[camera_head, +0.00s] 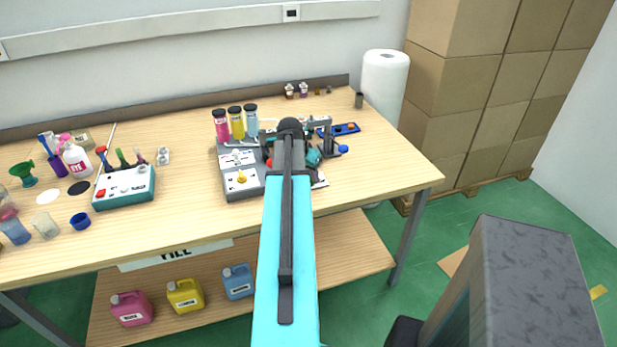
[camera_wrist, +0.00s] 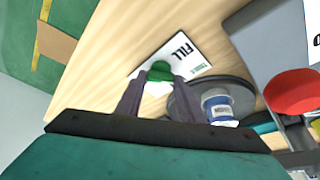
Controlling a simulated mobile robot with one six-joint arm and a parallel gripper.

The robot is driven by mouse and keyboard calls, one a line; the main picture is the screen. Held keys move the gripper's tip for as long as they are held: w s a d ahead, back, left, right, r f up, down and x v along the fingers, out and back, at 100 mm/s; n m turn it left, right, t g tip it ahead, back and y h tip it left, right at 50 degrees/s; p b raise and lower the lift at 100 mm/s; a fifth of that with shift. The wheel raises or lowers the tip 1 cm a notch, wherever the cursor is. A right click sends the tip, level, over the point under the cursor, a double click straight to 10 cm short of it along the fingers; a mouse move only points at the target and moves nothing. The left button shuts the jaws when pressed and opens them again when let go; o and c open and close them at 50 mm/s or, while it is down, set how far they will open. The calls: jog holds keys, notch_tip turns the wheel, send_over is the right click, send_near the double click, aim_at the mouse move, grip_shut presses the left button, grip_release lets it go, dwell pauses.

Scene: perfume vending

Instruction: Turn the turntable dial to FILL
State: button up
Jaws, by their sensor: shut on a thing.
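In the wrist view, my gripper (camera_wrist: 160,80) has its two dark fingers on either side of a small green knob (camera_wrist: 158,70), which looks like the turntable dial. The fingers are shut on it. The knob sits by a white card (camera_wrist: 188,52) printed with FILL and a smaller, hard-to-read word. The grey round turntable (camera_wrist: 183,102) is right beside the fingers, with a small blue-labelled bottle (camera_wrist: 217,103) on it. Which way the dial points cannot be told. In the head view my arm hides the dial and most of my gripper.
A grey machine (camera_head: 229,187) with a yellow knob and pink, yellow and blue bottles stands left of my arm. A red button (camera_wrist: 295,92) is at the wrist view's right. A teal control box (camera_head: 124,188) stands farther left.

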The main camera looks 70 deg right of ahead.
jog(key=n+t, duration=0.1)
jog(key=n, duration=0.1)
jog(key=n+t, duration=0.1)
jog(key=n, duration=0.2)
jog(key=shift+s+b, duration=0.2)
jog(key=shift+b, duration=0.15)
jog(key=shift+s+n+t+y+b, duration=0.2)
jog(key=shift+n+t, duration=0.25)
jog(key=shift+n, duration=0.9)
jog(key=shift+n+t+y+b, duration=0.1)
jog(key=shift+n+t+y, duration=0.3)
jog(key=shift+n, duration=0.95)
jog(key=o, duration=1.1)
jog(key=shift+c, duration=0.2)
jog(key=b+v, duration=0.2)
jog(key=v, duration=1.1)
jog(key=shift+s+a+r, duration=0.15)
jog(key=shift+a+r, duration=0.05)
jog(key=shift+r, duration=0.1)
jog(key=shift+r, duration=0.1)
